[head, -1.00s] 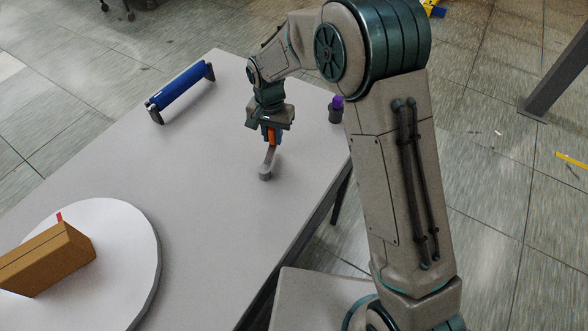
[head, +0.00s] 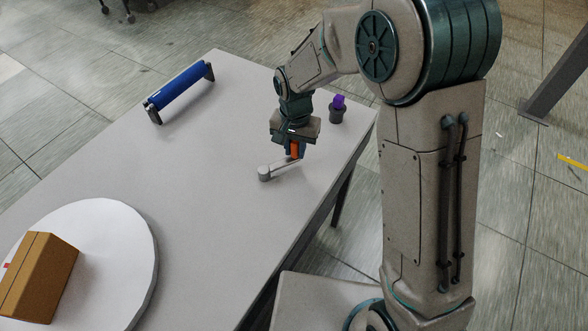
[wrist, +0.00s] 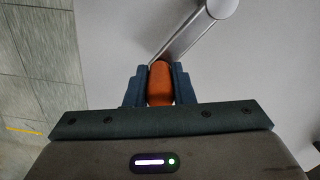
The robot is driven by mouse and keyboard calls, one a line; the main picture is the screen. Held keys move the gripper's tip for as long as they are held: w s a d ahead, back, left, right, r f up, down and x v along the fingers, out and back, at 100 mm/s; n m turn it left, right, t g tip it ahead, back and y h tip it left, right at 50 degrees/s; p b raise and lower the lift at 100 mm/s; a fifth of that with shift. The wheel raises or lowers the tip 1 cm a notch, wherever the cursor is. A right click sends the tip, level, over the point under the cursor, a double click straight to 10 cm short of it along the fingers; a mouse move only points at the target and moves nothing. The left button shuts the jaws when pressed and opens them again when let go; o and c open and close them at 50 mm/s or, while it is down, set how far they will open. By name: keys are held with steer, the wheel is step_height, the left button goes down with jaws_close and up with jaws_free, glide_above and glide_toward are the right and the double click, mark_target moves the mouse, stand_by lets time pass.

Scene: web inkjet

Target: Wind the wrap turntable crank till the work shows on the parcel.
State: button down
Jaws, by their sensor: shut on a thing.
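The crank is a grey arm (head: 282,165) on a round grey hub (head: 264,173) on the table, with an orange handle (head: 295,150) at its outer end. My gripper (head: 294,152) is shut on the orange handle. In the wrist view the handle (wrist: 160,84) sits between both blue fingers, and the grey arm (wrist: 190,38) runs up to the hub. The white round turntable (head: 120,235) is at the lower left. It carries a brown cardboard parcel (head: 45,275) with a small red mark (head: 7,266) at its left side. I see no wrap on the parcel.
A blue roll (head: 182,88) on dark end brackets lies at the table's far left edge. A dark cup with a purple thing (head: 338,103) stands right of my gripper near the table's right edge. The table middle (head: 200,180) is clear.

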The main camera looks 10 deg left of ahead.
mark_target(297, 144)
steer(key=shift+s+d, duration=0.25)
steer(key=shift+s, duration=0.1)
steer(key=c, duration=1.4)
jaws_free()
steer(key=shift+o, duration=1.2)
steer(key=shift+s+f+b, duration=0.1)
steer(key=shift+f+b, duration=0.1)
steer(key=shift+b, duration=0.1)
steer(key=shift+r+p, duration=2.95)
steer(key=shift+r, duration=1.25)
